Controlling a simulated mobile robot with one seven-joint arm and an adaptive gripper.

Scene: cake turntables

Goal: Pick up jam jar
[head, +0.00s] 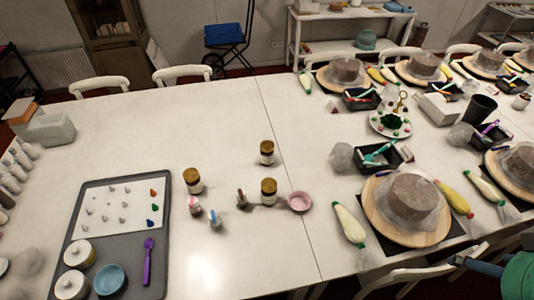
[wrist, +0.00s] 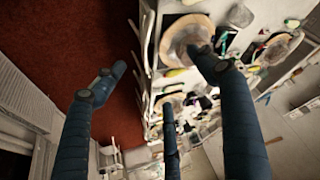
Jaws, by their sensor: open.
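Three dark jars with gold lids stand on the white table in the head view: one at the left (head: 193,182), one at the back (head: 267,153) and one at the front right (head: 268,192). Their labels are too small to read, so I cannot tell which holds jam. My gripper (wrist: 158,66) is open in the wrist view, its blue-grey fingers spread apart with nothing between them. No jar can be made out in the wrist view. Part of my arm shows at the lower right edge of the head view, far from the jars.
Small bottles (head: 214,217) and a pink bowl (head: 300,201) stand close to the jars. A grey tray (head: 160,262) lies at the left. Cake turntables (head: 376,222) and piping bags (head: 349,226) crowd the right. Chairs (head: 99,85) line the table. The table behind the jars is clear.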

